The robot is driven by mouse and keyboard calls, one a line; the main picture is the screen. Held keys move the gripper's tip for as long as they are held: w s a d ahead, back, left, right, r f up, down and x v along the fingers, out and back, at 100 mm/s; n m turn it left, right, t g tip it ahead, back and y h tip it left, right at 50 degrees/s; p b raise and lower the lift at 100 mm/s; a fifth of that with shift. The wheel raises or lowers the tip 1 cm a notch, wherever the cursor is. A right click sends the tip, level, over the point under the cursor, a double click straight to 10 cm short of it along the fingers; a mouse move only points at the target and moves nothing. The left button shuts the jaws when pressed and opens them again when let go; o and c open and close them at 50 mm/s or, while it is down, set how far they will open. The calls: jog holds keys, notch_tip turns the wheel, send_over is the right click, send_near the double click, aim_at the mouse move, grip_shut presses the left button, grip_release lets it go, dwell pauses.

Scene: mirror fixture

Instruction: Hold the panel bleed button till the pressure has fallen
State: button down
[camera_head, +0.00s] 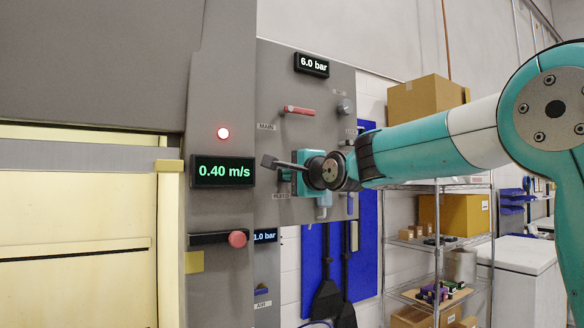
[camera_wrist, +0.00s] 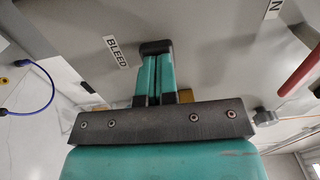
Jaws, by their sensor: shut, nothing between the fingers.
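The grey panel (camera_head: 278,90) carries a display reading 6.0 bar (camera_head: 312,65) at its top. A lower display reading 1.0 bar (camera_head: 265,236) is partly cut off by the grey column. My gripper (camera_head: 285,175) is at the panel, just above the BLEED label (camera_head: 281,196). In the wrist view my gripper (camera_wrist: 156,48) is shut and empty, its dark tips against or very near the panel beside the BLEED label (camera_wrist: 117,51). The bleed button itself is hidden behind the fingertips; I cannot tell whether it is pressed.
A red MAIN handle (camera_head: 298,110) and a grey knob (camera_head: 346,106) stick out above my gripper. A shelf rack (camera_head: 438,255) stands right.

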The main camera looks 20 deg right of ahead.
jog(key=shift+w, duration=0.1)
jog(key=shift+w+a+r, duration=0.1)
jog(key=shift+w+r, duration=0.05)
jog(key=shift+w, duration=0.65)
dwell(1.0)
dwell(2.6)
jog(key=s+d+b, duration=0.1)
jog(key=s+b, duration=0.6)
jog(key=s, duration=0.7)
jog(key=shift+d, duration=0.3)
